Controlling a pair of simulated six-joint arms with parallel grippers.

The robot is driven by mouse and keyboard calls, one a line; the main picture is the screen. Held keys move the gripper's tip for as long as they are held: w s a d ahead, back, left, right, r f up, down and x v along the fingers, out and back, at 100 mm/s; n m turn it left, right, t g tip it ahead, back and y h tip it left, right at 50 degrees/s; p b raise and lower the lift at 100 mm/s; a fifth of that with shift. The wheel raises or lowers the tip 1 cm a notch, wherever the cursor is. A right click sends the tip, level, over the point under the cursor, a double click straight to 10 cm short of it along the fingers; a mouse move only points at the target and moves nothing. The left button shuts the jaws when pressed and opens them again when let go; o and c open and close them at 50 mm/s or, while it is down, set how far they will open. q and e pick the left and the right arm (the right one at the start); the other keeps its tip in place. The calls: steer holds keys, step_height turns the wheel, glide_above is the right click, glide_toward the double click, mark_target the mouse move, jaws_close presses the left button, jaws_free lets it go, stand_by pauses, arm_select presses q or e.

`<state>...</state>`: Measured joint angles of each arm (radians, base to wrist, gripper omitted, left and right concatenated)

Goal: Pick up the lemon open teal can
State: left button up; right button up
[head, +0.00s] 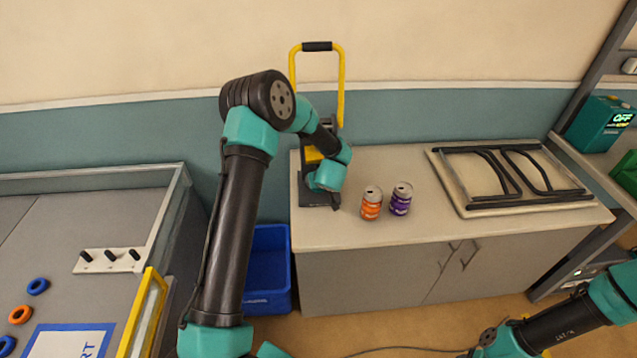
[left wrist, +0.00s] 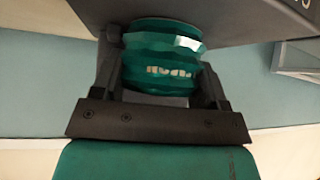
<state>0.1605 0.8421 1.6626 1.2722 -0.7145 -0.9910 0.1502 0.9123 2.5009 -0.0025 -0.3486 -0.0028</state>
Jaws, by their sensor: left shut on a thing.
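The teal can (left wrist: 160,62), with pale lettering on its side, sits between the two dark fingers of my left gripper (left wrist: 158,85) in the left wrist view. The gripper is shut on it. In the head view my left gripper (head: 320,197) is at the left end of the counter, and I cannot make out the can there behind the gripper and wrist. Whether the can still touches a surface is not clear. My right arm enters at the lower right of the head view, and its gripper is out of view.
An orange can (head: 372,203) and a purple can (head: 401,199) stand on the counter (head: 450,228) right of my left gripper. A framed rack (head: 510,178) lies farther right. A yellow-handled cart (head: 341,85) is behind the gripper. A blue bin (head: 267,275) is below left.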

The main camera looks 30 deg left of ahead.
arm_select(q)
steer(key=shift+r, duration=0.25)
steer(key=shift+s+d, duration=0.15)
steer(key=shift+d, duration=0.05)
steer(key=s+d, duration=1.2)
steer(key=shift+s+d, duration=0.15)
steer(key=shift+d, duration=0.05)
